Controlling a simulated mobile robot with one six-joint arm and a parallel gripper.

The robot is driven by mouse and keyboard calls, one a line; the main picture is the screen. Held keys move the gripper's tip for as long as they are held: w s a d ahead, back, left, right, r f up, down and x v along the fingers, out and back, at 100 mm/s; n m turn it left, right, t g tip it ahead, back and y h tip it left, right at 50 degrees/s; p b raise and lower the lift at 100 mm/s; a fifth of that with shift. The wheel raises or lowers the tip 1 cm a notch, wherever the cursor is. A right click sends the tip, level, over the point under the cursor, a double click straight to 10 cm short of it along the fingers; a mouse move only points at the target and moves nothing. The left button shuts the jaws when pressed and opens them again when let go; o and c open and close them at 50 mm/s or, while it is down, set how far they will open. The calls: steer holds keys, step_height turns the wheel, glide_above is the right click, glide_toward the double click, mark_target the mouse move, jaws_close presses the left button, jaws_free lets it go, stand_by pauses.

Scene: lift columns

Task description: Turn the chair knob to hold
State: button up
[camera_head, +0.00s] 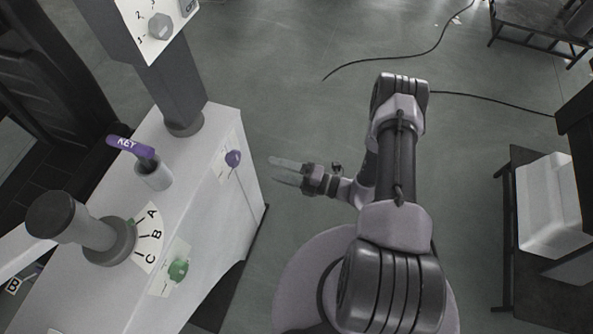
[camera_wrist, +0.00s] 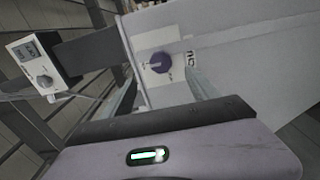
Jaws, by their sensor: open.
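A purple round knob (camera_head: 233,158) sits on a small pale plate on the side face of the white cabinet (camera_head: 195,135). In the wrist view the purple knob (camera_wrist: 160,62) is ahead, with a light pointer mark and partly readable dark lettering to its right. My gripper (camera_head: 273,170) is open and empty, pointing left at that face, with a gap between its fingertips and the knob. In the wrist view the knob shows between the two fingers of my gripper (camera_wrist: 161,78). I cannot read which knob is labelled for the chair.
A green knob (camera_head: 178,268) sits lower on the same face. A grey knob (camera_head: 160,26) is on a numbered panel on the column. A purple KEY lever (camera_head: 130,147) and a large dark knob (camera_head: 57,215) by an A-B-C dial stand on top. Cables lie on the floor.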

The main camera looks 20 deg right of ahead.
steer(key=v, duration=0.6)
steer(key=shift+p, duration=0.3)
steer(key=s+a+r+n+g+h, duration=0.1)
steer(key=a+r+n+g, duration=0.1)
steer(key=r+n+g, duration=0.35)
steer(key=a+r+n+g, duration=0.2)
steer(key=r+n, duration=0.6)
steer(key=s+a+r+n+g+h, duration=0.1)
steer(key=a+r+n+g, duration=0.1)
steer(key=r+n+g, duration=0.35)
steer(key=s+r+n+t+h, duration=0.4)
steer(key=s+r+n+h, duration=0.1)
steer(key=r+n, duration=0.4)
steer(key=s+d+r+n+t+h, duration=0.1)
steer(key=s+r+n+t+h, duration=0.2)
steer(key=r+n, duration=0.6)
steer(key=s+n+h, duration=0.2)
steer(key=shift+s+r+n+t, duration=0.2)
steer(key=shift+n+t, duration=0.1)
steer(key=shift+t, duration=0.1)
steer(key=shift+d, duration=0.1)
